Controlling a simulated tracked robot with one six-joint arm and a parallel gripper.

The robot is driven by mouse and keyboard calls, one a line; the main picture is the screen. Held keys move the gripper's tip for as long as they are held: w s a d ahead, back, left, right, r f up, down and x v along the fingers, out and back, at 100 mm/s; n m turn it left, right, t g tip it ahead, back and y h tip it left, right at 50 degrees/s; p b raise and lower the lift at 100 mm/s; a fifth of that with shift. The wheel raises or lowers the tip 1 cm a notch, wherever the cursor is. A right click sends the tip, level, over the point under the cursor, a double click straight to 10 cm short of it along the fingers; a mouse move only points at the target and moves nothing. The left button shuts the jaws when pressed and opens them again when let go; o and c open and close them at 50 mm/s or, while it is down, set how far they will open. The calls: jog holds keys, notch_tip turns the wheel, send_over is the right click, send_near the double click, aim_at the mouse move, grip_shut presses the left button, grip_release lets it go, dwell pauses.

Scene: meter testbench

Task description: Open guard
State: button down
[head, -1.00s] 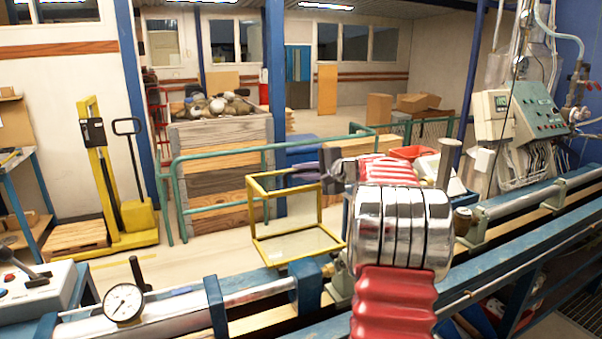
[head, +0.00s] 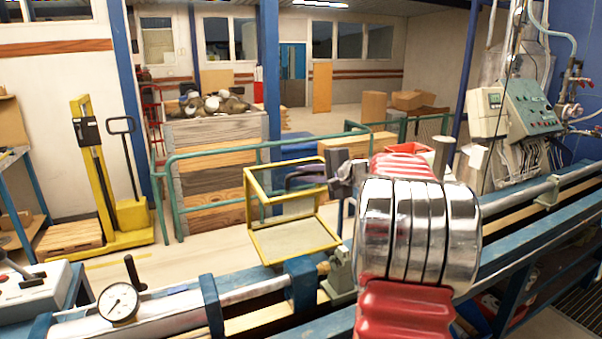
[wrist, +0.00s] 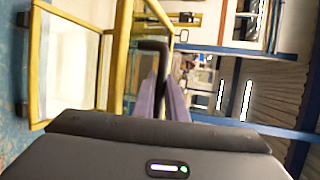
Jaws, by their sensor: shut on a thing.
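The guard is a yellow frame with a clear panel (head: 294,238). It stands above the bench rail, left of my arm in the head view, with its upper part tilted up. My gripper (head: 302,178) reaches in from the right at the guard's upper right side. In the wrist view the yellow frame (wrist: 120,55) runs close beside the purple-grey fingers (wrist: 161,100). A dark handle (wrist: 152,47) lies between the fingers, and my gripper is shut on it. The exact contact is partly hidden.
A dial gauge (head: 118,303) and a metal cylinder lie along the blue bench at the front. A control box (head: 38,286) is at the left. A green railing (head: 215,152) and a wooden crate (head: 215,190) stand behind. A control panel (head: 528,108) is at the right.

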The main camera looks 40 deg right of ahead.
jog(key=shift+f, duration=0.25)
jog(key=c, duration=1.8)
grip_release()
jog(key=shift+r, duration=0.1)
jog(key=shift+s+r, duration=0.1)
jog(key=v, duration=1.3)
jog(key=shift+s, duration=0.25)
jog(key=shift+d, duration=0.1)
